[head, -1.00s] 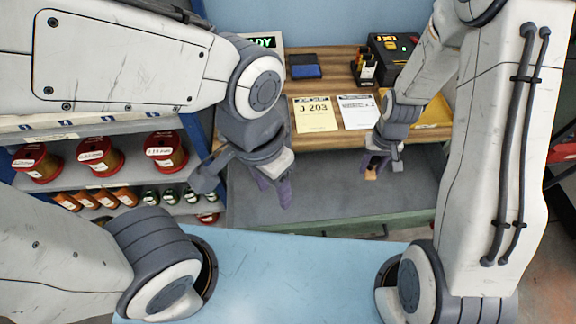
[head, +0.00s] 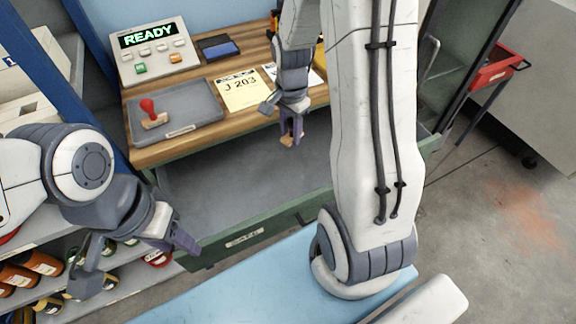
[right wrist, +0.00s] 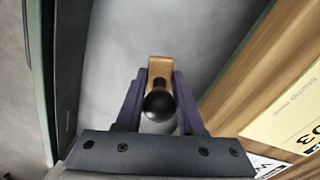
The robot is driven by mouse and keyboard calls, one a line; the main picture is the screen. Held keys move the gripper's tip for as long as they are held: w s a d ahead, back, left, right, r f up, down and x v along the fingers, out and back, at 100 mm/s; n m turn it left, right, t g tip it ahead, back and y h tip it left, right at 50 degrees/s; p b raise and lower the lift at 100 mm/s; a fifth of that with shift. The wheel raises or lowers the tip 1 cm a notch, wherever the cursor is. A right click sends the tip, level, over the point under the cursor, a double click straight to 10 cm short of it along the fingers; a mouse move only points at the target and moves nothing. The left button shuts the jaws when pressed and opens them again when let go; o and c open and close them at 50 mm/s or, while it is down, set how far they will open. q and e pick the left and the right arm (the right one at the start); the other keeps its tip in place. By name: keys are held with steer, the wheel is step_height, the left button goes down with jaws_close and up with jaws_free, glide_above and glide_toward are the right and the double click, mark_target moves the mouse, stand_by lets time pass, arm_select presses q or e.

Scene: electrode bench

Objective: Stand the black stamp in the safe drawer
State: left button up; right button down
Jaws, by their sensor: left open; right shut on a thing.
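The black stamp (right wrist: 160,103), with a round black knob and a wooden base, is between the fingers of my right gripper (right wrist: 160,92) in the right wrist view. In the head view my right gripper (head: 291,132) points down over the right part of the open drawer, shut on the stamp; only a bit of the wooden base (head: 287,141) shows there. The safe drawer (head: 244,238) has a green front with a label and a bare grey floor. I cannot tell the stamp's height above that floor. My left gripper (head: 137,256) is open and empty, left of the drawer front.
A red-handled stamp (head: 150,112) stands in a grey tray (head: 198,100) on the wooden bench top. A READY device (head: 152,52), a blue ink pad (head: 219,47) and a J 203 card (head: 239,91) are behind. Shelves with bottles stand at lower left. The drawer floor is clear.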

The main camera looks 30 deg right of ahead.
mark_target(297, 165)
steer(key=d+f+m+b, duration=0.1)
steer(key=d+m+b, duration=0.1)
steer(key=m, duration=0.1)
steer(key=shift+s+f, duration=0.35)
steer(key=shift+f, duration=0.05)
steer(key=shift+f+m+b, duration=0.3)
steer(key=shift+f+b, duration=0.05)
arm_select(q)
step_height(297, 165, down, 6)
steer(key=shift+r+b, duration=0.2)
steer(key=shift+b, duration=0.35)
arm_select(e)
step_height(297, 165, down, 9)
steer(key=shift+r, duration=0.1)
steer(key=c, duration=0.5)
jaws_free()
steer(key=shift+f, duration=0.2)
